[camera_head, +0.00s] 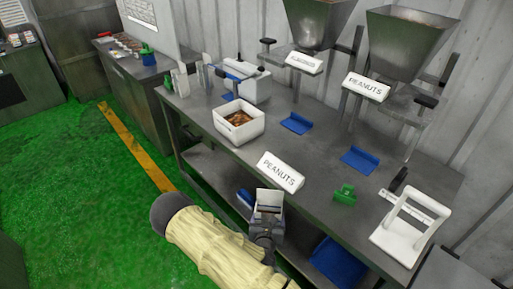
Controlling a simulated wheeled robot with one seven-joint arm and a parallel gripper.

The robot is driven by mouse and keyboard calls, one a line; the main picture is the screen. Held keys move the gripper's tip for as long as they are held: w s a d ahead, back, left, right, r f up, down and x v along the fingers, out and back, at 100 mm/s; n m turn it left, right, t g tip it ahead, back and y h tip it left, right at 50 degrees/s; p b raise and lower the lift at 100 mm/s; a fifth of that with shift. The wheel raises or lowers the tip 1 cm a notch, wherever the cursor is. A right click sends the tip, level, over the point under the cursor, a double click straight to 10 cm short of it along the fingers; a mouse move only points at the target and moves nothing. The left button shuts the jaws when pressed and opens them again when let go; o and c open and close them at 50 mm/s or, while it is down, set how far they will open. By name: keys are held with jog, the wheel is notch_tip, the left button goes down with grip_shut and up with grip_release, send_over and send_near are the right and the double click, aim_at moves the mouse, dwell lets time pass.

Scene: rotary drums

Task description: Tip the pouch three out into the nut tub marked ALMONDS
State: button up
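A white square tub (229,131) with brown nuts in it stands on the metal bench, left of the middle. I cannot read any ALMONDS mark on it. A white sign reading PEANUTS (280,172) stands to its right, near the bench's front edge. My gripper (268,203) is in front of the bench edge, just below this sign and apart from the tub. A pale, dark-slotted shape shows at its end; I cannot tell whether its fingers are open or holding anything. I cannot make out pouch three.
Two metal hoppers (407,45) stand at the back, one with a PEANUTS sign (366,87). Blue scoops (295,123), a green clip-like item (344,194) and a white frame (409,226) lie on the bench (315,150). Another bench (135,85) stands at the left; green floor (80,190) is open.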

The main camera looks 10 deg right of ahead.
jog(key=f+n+y, duration=0.1)
jog(key=s+a+f+n+y, duration=0.1)
jog(key=f, duration=0.1)
jog(key=s+f+n+y, duration=0.1)
jog(key=f+y, duration=0.1)
jog(key=shift+s+a+f+n+t, duration=0.2)
jog(key=shift+s+n+t, duration=0.1)
jog(key=shift+t, duration=0.1)
jog(key=shift+s+a+f+y, duration=0.1)
jog(key=shift+s+f+y, duration=0.1)
jog(key=shift+f+y, duration=0.15)
